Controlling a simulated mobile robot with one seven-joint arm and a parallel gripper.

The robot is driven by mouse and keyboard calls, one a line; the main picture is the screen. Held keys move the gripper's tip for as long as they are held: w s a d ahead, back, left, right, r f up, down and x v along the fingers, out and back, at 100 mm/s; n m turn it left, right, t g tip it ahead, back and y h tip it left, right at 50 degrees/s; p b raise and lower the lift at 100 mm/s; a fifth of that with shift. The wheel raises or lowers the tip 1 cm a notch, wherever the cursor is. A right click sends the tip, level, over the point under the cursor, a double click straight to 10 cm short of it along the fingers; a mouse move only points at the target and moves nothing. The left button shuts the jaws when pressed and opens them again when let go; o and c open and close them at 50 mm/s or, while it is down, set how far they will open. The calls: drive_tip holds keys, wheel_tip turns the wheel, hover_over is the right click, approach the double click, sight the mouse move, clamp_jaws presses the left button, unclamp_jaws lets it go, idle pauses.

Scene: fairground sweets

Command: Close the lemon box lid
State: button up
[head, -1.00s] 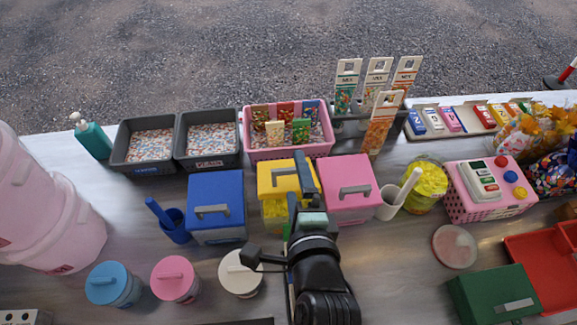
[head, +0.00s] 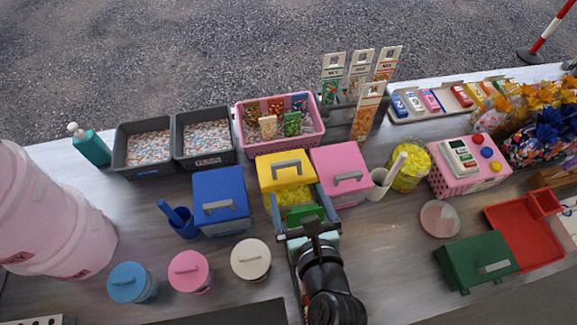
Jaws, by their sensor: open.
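The lemon box is the yellow box in the middle of the row, filled with yellow sweets (head: 284,196). Its yellow lid (head: 268,180) with a grey handle (head: 287,168) sits towards the back, and the sweets show below its front edge, so it looks open. My gripper (head: 295,198) is open in front of the box, its two fingers apart and pointing towards it. The fingers overlap the box's lower front in the picture; I cannot tell whether they touch it. A green patch shows between them, which I cannot identify.
A blue box (head: 222,188) stands to the left and a pink box (head: 338,162) close to the right. Lidded jars, one blue (head: 128,282), one pink (head: 189,270), one white (head: 250,259), stand in front. A pink basket (head: 316,138) is behind.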

sight(286, 165)
drive_tip(key=x, duration=0.9)
drive_tip(key=shift+w+a+f+p, duration=0.1)
drive_tip(key=shift+w+f+p, duration=0.05)
drive_tip(key=shift+p, duration=0.15)
clamp_jaws()
